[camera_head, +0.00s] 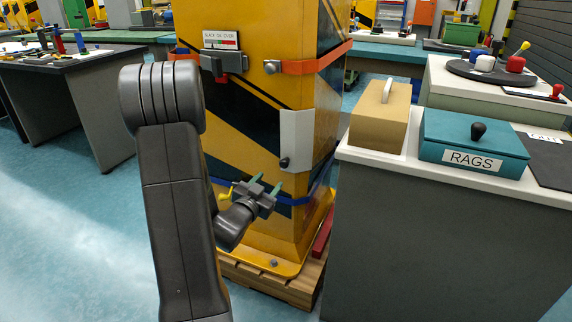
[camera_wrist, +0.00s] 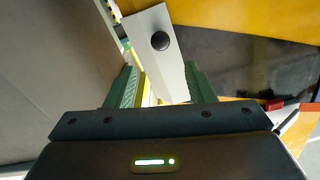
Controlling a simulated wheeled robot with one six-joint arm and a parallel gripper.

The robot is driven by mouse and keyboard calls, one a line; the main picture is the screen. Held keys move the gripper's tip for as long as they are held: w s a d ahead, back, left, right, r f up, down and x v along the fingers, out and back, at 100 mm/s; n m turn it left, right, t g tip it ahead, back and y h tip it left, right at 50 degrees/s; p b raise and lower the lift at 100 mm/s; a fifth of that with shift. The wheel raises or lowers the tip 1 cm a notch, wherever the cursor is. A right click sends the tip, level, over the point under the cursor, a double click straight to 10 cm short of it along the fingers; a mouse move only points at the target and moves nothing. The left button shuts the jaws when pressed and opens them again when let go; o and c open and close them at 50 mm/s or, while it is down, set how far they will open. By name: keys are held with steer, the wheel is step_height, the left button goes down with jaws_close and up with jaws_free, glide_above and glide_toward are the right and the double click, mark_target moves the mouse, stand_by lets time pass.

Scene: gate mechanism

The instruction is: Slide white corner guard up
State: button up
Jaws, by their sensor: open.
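The white corner guard (camera_head: 297,140) is fitted on the near corner of the yellow and black striped column (camera_head: 262,222), with a dark round knob near its lower end. My gripper (camera_head: 265,186) is open, with green fingertips, a little below and to the left of the guard in the head view. In the wrist view the guard (camera_wrist: 159,60) stands ahead, its black knob (camera_wrist: 160,41) beyond the fingertips. The open fingers of my gripper (camera_wrist: 160,85) lie to either side of the guard's line. The knob is not between the fingertips, and I cannot tell whether they touch the guard.
An orange strap (camera_head: 310,64) crosses the column above the guard, and a blue strap (camera_head: 300,199) crosses below it. A grey cabinet (camera_head: 430,240) with a tan box (camera_head: 378,118) and a teal RAGS box (camera_head: 471,142) stands close on the right. The column rests on a wooden pallet (camera_head: 280,286).

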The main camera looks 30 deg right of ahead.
mark_target(282, 165)
steer(key=b+x, duration=0.2)
steer(key=x, duration=1)
jaws_close()
